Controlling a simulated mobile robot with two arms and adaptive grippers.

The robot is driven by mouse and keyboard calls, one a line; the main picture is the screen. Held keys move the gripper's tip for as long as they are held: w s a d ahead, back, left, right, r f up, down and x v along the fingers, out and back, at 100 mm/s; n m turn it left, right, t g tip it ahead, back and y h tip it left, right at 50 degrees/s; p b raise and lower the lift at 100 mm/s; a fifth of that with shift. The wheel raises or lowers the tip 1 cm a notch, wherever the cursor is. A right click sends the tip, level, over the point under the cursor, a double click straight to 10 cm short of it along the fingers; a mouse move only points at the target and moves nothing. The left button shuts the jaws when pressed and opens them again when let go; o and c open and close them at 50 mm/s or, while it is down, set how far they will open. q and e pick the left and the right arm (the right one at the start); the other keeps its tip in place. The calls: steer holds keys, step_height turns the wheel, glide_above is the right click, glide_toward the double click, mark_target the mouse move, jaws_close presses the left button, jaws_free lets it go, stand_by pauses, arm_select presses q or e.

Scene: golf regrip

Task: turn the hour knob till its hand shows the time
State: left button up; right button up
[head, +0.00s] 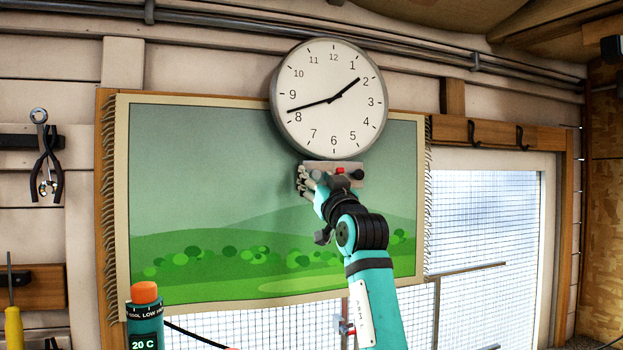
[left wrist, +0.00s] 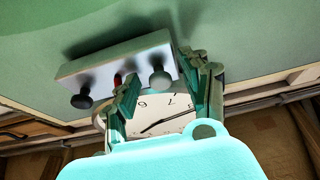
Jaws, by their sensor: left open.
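The round wall clock (head: 345,120) has a white face; its short hand points between 1 and 2, nearer 2, and its long hand between 8 and 9. A small grey knob box (head: 348,164) sits just below it. In the left wrist view the box (left wrist: 115,66) carries a black knob (left wrist: 82,101), a small red part (left wrist: 118,79) and a grey knob (left wrist: 160,79). My left gripper (head: 305,181) is open at the box's left end, its fingers on either side of the grey knob. I cannot tell whether they touch it. My right gripper is out of view.
A green landscape hanging (head: 200,180) covers the wall behind the arm. Pliers (head: 45,160) hang at the left. A teal bottle-like device (head: 144,325) with an orange top stands at the lower left. A mesh window (head: 490,220) is at the right.

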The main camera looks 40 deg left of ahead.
arm_select(q)
steer(key=shift+s+d+r, duration=0.1)
steer(key=shift+d+r, duration=0.15)
steer(key=shift+d, duration=0.2)
steer(key=c, duration=0.4)
steer(key=shift+a+f, duration=0.1)
steer(key=shift+a, duration=0.05)
jaws_close()
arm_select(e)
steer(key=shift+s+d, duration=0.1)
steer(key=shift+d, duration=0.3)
